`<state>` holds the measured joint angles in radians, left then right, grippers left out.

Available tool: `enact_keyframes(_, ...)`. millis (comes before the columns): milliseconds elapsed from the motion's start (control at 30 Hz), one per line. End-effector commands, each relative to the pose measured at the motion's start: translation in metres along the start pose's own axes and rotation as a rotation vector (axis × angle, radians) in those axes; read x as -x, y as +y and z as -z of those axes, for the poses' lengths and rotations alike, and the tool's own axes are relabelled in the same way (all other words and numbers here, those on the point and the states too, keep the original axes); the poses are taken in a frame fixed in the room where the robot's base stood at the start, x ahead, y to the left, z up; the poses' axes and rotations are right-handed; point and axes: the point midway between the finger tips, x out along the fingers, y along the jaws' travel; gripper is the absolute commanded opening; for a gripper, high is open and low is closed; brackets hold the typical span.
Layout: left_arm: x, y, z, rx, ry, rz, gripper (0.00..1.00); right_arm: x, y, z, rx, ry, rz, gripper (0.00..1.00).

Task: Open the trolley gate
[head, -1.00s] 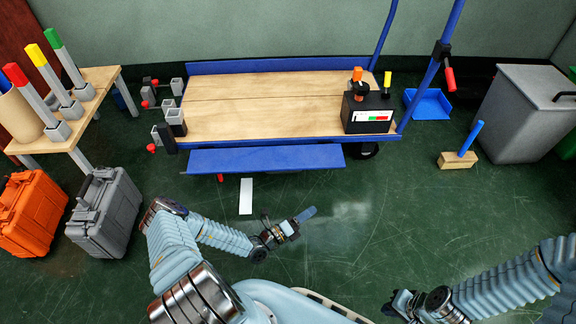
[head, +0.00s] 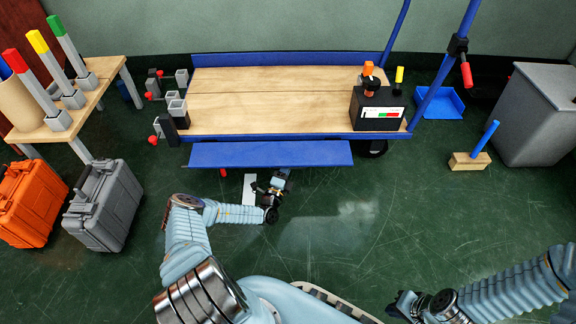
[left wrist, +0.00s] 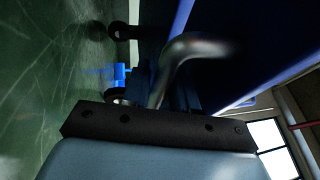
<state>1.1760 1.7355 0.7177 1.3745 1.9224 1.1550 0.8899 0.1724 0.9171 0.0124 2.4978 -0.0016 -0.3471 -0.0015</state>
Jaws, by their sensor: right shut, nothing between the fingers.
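The trolley (head: 290,85) has a wooden deck with blue edges. A long blue panel, seemingly its gate (head: 270,154), lies along the near side, just below the deck's front edge. My left gripper (head: 283,176) is close to the panel's lower edge, right of its middle; contact cannot be told. In the left wrist view a curved grey metal bar (left wrist: 192,48), perhaps a handle, stands in front of a dark blue surface. My right gripper (head: 401,304) is shut and empty, low over the floor, away from the trolley.
A black box with a gauge (head: 382,112) sits on the deck's right end. Grey and orange cases (head: 103,205) and a wooden table (head: 92,105) stand left. A grey bin (head: 535,115) and a wooden block with a blue handle (head: 469,161) are right.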

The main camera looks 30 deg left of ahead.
Motion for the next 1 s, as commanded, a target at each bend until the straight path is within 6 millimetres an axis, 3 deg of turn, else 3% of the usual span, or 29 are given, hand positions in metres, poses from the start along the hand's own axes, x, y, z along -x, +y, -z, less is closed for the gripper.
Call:
enact_keyframes(367, -0.010, 0.000, 0.000, -0.001, 0.000, 0.000, 0.27, -0.002, 0.001, 0.000, 0.000, 0.001, 0.000, 0.00)
enact_keyframes(600, -0.009, 0.000, 0.000, -0.001, 0.000, 0.000, 0.00, -0.002, 0.001, 0.000, 0.000, 0.000, 0.000, 0.00)
enact_keyframes(867, -0.009, -0.002, 0.000, -0.001, 0.000, -0.001, 0.00, 0.000, 0.000, 0.000, 0.000, 0.000, 0.000, 0.00)
enact_keyframes(1000, -0.007, -0.016, 0.001, 0.000, 0.000, -0.001, 0.00, 0.013, -0.005, 0.000, 0.000, -0.002, 0.000, 0.00)
